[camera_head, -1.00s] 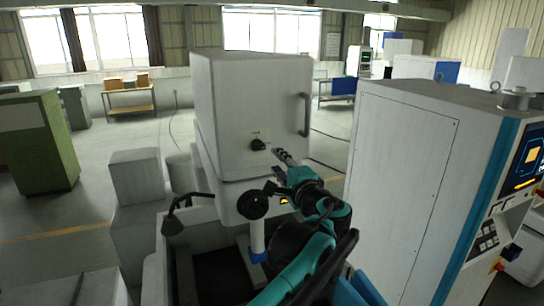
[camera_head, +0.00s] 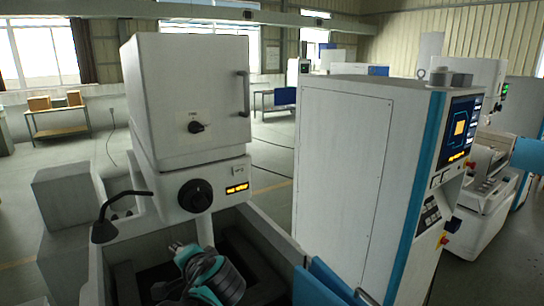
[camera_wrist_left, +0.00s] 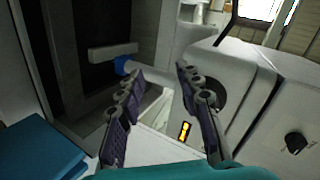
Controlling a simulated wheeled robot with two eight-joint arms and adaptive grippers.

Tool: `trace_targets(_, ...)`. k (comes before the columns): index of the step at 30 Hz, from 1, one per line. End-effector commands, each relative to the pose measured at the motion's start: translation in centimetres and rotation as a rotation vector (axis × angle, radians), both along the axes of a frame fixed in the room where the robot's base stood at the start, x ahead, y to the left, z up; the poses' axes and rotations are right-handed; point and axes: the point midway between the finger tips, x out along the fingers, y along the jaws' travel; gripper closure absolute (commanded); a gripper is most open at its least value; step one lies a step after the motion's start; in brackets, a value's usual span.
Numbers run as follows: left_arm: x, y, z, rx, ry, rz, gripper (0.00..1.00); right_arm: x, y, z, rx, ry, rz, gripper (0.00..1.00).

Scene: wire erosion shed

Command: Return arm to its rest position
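My right gripper is not in view.
The tall white control cabinet (camera_head: 345,180) with a blue edge stands close on the right. A black gooseneck lamp (camera_head: 105,230) is left of the gripper. The tank's walls (camera_head: 275,235) surround the gripper's area. A bench with boxes (camera_head: 58,120) stands far back left.

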Motion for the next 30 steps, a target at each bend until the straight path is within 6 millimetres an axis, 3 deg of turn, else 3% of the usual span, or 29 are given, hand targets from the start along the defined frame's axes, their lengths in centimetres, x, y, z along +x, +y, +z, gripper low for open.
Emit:
trace_targets(1,-2.0,0.7,-5.3,-0.079,0.017,0.024,0.65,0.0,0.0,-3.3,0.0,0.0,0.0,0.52)
trace_targets(5,-6.5,1.1,-14.9,-0.304,0.058,0.08,0.65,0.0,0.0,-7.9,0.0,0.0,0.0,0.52)
trace_targets(9,-11.2,0.1,-25.0,-0.556,0.082,0.141,0.65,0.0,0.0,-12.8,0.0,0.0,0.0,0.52)
trace_targets(12,-13.9,-1.1,-30.8,-0.72,0.089,0.178,0.65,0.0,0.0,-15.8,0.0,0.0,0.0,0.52)
trace_targets(15,-15.8,-2.4,-34.9,-0.849,0.089,0.207,0.65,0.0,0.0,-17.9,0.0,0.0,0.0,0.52)
trace_targets(20,-17.3,-3.7,-37.9,-0.968,0.085,0.229,0.65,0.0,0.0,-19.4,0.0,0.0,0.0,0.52)
trace_targets(30,-17.5,-3.9,-38.2,-0.988,0.085,0.233,0.65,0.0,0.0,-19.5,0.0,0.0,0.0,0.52)
